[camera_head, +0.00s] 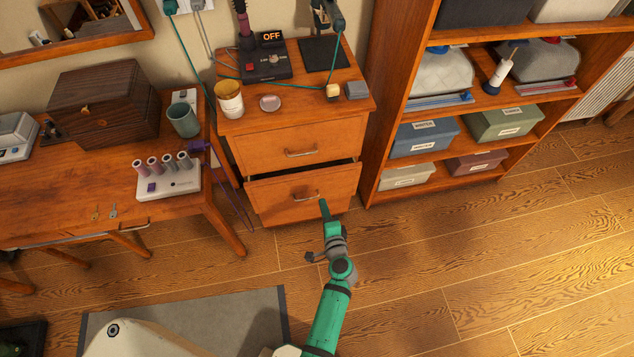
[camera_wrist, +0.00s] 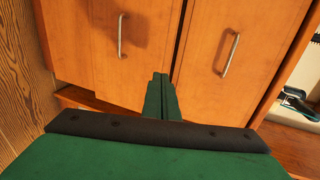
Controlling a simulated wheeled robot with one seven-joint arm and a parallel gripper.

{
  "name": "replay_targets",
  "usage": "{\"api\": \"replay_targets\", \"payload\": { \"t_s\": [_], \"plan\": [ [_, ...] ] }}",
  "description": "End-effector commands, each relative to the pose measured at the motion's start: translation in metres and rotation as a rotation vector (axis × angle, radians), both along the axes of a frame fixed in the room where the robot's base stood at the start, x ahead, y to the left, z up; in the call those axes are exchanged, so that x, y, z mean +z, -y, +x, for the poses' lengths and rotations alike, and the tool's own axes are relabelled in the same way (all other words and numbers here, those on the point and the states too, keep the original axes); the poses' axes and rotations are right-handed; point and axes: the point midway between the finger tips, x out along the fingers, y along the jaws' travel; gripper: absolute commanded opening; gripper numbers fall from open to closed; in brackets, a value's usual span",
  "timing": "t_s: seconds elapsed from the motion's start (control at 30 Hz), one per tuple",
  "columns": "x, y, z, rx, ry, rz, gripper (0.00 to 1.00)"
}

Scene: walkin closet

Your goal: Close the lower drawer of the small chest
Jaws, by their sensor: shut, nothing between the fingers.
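The small chest (camera_head: 295,105) is wooden and has two drawers. The lower drawer (camera_head: 285,201) stands part-way out, with a dark gap above its front and a metal handle (camera_head: 305,196) on it. The upper drawer (camera_head: 302,146) looks shut. My gripper (camera_head: 324,208) is shut and empty in front of the lower drawer, just right of its handle. In the wrist view, the shut fingers (camera_wrist: 162,85) point at the lower drawer front (camera_wrist: 100,65), near the gap beside the upper drawer front (camera_wrist: 215,85). I cannot tell whether they touch.
A wooden table (camera_head: 60,203) with a dark box (camera_head: 105,105) stands left of the chest. A shelf unit (camera_head: 385,140) with storage boxes stands close on the right. A grey mat (camera_head: 255,308) lies on the floor at lower left. The floor right of my arm is clear.

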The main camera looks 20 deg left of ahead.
Motion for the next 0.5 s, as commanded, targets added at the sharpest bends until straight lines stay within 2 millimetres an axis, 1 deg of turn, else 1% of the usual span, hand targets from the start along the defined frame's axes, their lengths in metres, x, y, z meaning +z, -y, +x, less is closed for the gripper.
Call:
{"api": "replay_targets", "payload": {
  "t_s": [0.1, 0.4, 0.5],
  "plan": [
    [-0.006, -0.012, 0.019, 0.002, 0.002, -0.001, 0.0],
    [-0.022, -0.041, 0.061, 0.002, 0.001, -0.002, 0.0],
    [-0.022, -0.049, 0.073, 0.002, 0.002, -0.002, 0.0]
  ]
}}
